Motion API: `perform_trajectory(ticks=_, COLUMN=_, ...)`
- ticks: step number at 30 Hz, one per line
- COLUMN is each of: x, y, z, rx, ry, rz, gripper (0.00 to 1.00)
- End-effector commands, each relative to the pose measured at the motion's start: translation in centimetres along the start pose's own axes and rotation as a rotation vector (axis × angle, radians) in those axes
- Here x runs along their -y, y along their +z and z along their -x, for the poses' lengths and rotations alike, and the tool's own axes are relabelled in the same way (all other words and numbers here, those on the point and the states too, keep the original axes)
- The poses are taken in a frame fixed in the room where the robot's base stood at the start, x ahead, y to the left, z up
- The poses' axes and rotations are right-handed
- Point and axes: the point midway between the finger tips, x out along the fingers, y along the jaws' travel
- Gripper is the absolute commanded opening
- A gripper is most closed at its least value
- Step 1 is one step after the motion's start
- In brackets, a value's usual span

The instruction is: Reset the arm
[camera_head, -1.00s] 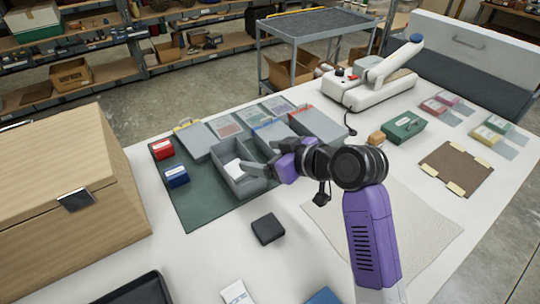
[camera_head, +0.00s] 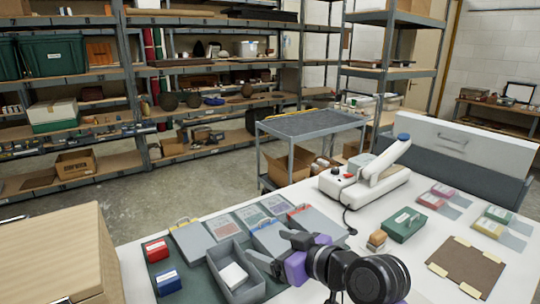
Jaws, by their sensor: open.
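My gripper (camera_head: 263,259) is at the bottom middle of the head view, with its purple and black wrist to the right of it. Its fingers are apart and point left, over the right side of an open grey box (camera_head: 217,259). A white block (camera_head: 233,275) lies inside that box. Nothing shows between the fingers. Whether a finger touches the box rim cannot be told.
A red box (camera_head: 156,251) and a blue box (camera_head: 167,281) stand left of the grey box. Flat grey lidded cases (camera_head: 193,240) lie behind. A white device (camera_head: 362,187) and a green case (camera_head: 404,225) stand right. A wooden chest (camera_head: 60,250) blocks the left.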

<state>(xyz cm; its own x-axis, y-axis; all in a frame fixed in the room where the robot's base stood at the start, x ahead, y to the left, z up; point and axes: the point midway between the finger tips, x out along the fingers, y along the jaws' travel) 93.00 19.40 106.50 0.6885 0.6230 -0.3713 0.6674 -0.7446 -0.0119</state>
Motion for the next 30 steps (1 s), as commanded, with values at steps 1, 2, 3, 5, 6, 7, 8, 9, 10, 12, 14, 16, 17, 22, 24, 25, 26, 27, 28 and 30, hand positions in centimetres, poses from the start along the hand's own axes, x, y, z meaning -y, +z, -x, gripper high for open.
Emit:
perform_trajectory(ticks=1, x=-0.9, y=-1.5, z=0.4, rx=-0.052, ry=0.042, rz=-0.007, gripper=0.82)
perform_trajectory(ticks=2, x=-1.3, y=-2.0, z=0.7, rx=-0.081, ry=0.067, rz=-0.016, gripper=0.82)
perform_trajectory(ticks=3, x=-1.8, y=-2.2, z=1.1, rx=-0.115, ry=0.100, rz=-0.030, gripper=0.82)
perform_trajectory(ticks=5, x=-2.5, y=-2.2, z=1.9, rx=-0.164, ry=0.149, rz=-0.054, gripper=0.82)
perform_trajectory(ticks=6, x=-2.9, y=-1.9, z=2.5, rx=-0.195, ry=0.181, rz=-0.071, gripper=0.82)
perform_trajectory(ticks=7, x=-3.2, y=-1.6, z=3.0, rx=-0.216, ry=0.204, rz=-0.083, gripper=0.82)
perform_trajectory(ticks=8, x=-3.4, y=-1.3, z=3.4, rx=-0.236, ry=0.225, rz=-0.095, gripper=0.82)
perform_trajectory(ticks=9, x=-3.6, y=-0.7, z=4.1, rx=-0.259, ry=0.254, rz=-0.108, gripper=0.82)
perform_trajectory(ticks=10, x=-3.7, y=-0.2, z=4.6, rx=-0.276, ry=0.273, rz=-0.120, gripper=0.82)
perform_trajectory(ticks=12, x=-3.9, y=1.2, z=6.0, rx=-0.313, ry=0.321, rz=-0.144, gripper=0.82)
perform_trajectory(ticks=14, x=-3.9, y=2.6, z=7.3, rx=-0.342, ry=0.363, rz=-0.163, gripper=0.82)
perform_trajectory(ticks=16, x=-3.7, y=4.5, z=9.1, rx=-0.375, ry=0.412, rz=-0.183, gripper=0.82)
perform_trajectory(ticks=17, x=-3.5, y=5.4, z=9.9, rx=-0.387, ry=0.433, rz=-0.190, gripper=0.82)
perform_trajectory(ticks=22, x=-2.0, y=9.8, z=15.0, rx=-0.441, ry=0.533, rz=-0.216, gripper=0.82)
perform_trajectory(ticks=24, x=-1.2, y=11.4, z=17.1, rx=-0.454, ry=0.567, rz=-0.219, gripper=0.82)
perform_trajectory(ticks=25, x=-0.8, y=12.1, z=17.9, rx=-0.459, ry=0.581, rz=-0.220, gripper=0.82)
perform_trajectory(ticks=26, x=-0.3, y=12.7, z=18.9, rx=-0.463, ry=0.593, rz=-0.220, gripper=0.82)
perform_trajectory(ticks=27, x=0.3, y=13.6, z=20.1, rx=-0.465, ry=0.609, rz=-0.219, gripper=0.82)
perform_trajectory(ticks=28, x=0.8, y=14.1, z=20.9, rx=-0.468, ry=0.620, rz=-0.219, gripper=0.82)
perform_trajectory(ticks=30, x=2.0, y=15.4, z=23.0, rx=-0.468, ry=0.643, rz=-0.215, gripper=0.82)
